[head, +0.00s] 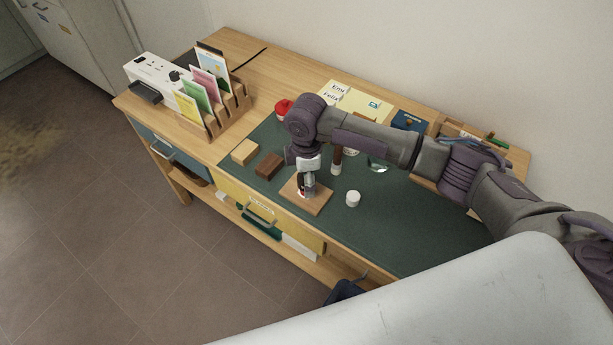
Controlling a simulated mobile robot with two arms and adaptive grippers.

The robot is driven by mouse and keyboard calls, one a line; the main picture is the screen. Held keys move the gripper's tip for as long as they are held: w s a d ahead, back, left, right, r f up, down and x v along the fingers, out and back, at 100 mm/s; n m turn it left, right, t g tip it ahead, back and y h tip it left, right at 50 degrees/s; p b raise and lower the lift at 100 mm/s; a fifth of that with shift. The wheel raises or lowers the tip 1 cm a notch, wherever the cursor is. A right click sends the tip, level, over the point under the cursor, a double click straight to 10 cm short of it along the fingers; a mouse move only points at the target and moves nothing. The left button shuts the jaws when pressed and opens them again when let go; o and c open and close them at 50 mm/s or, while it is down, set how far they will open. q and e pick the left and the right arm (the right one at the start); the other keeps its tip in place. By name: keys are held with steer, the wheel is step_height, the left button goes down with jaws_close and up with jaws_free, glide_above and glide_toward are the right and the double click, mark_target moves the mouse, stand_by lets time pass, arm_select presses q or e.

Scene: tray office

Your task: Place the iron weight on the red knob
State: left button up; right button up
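My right arm reaches in from the right over the desk. Its gripper (307,190) points down at a small wooden board (319,203) on the green mat. I cannot pick out the iron weight for sure. My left gripper is not in view.
Around the board on the mat (420,235) are a dark brown block (268,166), a light wood block (244,151), a white cylinder (353,198) and a brown-handled thing (337,158). A card rack (238,103) stands at the left. The mat's front right is clear.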

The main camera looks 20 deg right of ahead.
step_height(320, 180, up, 12)
steer(key=shift+r, duration=0.2)
stand_by(0.4)
stand_by(0.4)
